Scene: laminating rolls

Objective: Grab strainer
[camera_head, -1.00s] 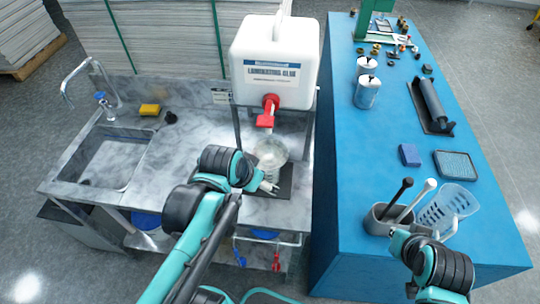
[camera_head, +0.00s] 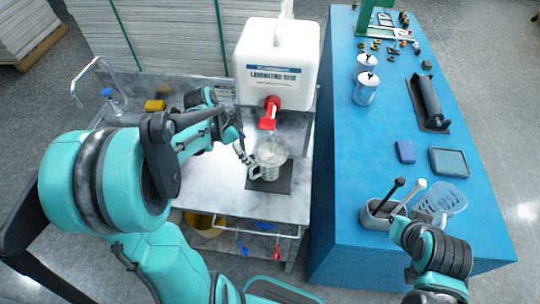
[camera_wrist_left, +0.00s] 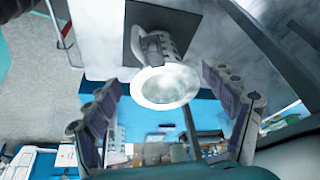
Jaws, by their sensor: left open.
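A clear jug-like cup with a handle (camera_head: 270,153) stands upright on a dark square mat (camera_head: 284,181) beneath the red tap. It also shows in the left wrist view (camera_wrist_left: 168,86), with a round pale top and a slotted-looking side. My left gripper (camera_head: 243,151) is open just left of the cup. In the left wrist view, its fingers (camera_wrist_left: 163,82) are spread either side of the cup, without visible grip. My right gripper is not visible.
A white glue tank (camera_head: 277,62) with a red tap (camera_head: 269,113) stands above the counter. The blue table (camera_head: 345,150) carries metal cans (camera_head: 365,90), a black roller (camera_head: 429,103), a blue block (camera_head: 405,151) and a tray (camera_head: 449,162). My right forearm is close to the holder.

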